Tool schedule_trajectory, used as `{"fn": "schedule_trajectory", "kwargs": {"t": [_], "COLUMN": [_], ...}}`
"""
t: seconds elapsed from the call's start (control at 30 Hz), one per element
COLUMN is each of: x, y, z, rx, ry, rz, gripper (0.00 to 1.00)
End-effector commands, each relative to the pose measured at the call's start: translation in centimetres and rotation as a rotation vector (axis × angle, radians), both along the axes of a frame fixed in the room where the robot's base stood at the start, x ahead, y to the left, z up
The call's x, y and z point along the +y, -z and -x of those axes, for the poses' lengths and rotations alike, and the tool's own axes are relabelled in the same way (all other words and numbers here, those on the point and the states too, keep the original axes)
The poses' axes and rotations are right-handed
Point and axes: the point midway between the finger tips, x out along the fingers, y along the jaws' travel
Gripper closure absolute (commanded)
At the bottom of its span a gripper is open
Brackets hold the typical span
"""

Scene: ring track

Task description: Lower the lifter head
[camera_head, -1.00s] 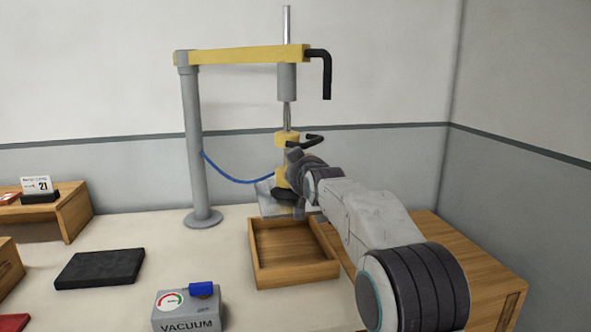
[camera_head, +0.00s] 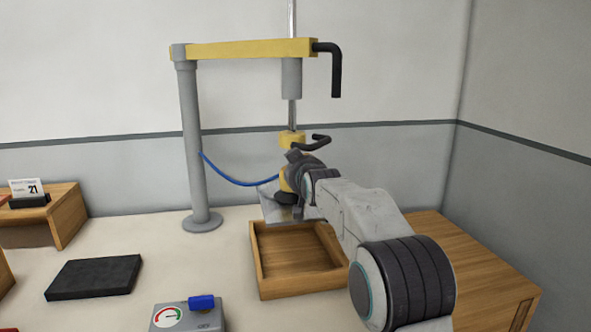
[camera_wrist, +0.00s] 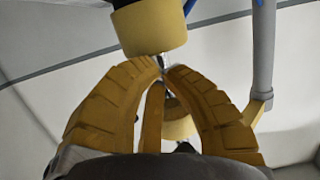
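The lifter head (camera_head: 292,139) hangs on a thin metal rod below the yellow boom. It has an upper yellow collar with a black bent handle (camera_head: 318,140), a lower yellow part and a dark cup (camera_head: 286,198) at the bottom. My gripper (camera_head: 294,164) is at the head, between the two yellow parts, and hides its middle. In the wrist view, the yellow fingers of my gripper (camera_wrist: 162,70) come together at the thin stem of the head, below a yellow collar (camera_wrist: 155,27). Their tips look closed around the stem, partly hidden.
The grey post (camera_head: 194,140) carries the yellow boom (camera_head: 245,49); a blue hose (camera_head: 232,181) runs to the head. A wooden tray (camera_head: 260,275) is below. A black slab (camera_head: 95,277) and the vacuum box (camera_head: 190,316) stand left, with free table around.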

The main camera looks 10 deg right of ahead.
Motion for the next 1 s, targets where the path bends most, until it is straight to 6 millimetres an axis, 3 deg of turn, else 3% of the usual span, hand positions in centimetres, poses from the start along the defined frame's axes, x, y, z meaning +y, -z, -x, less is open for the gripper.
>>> {"fn": "schedule_trajectory", "kwargs": {"t": [0.5,1.0], "x": [0.1,0.1], "y": [5.1,4.5], "z": [0.0,0.0], "rx": [0.007,-0.002], "ry": [-0.001,-0.002], "rz": [0.0,0.0], "gripper": [1.0,1.0]}}
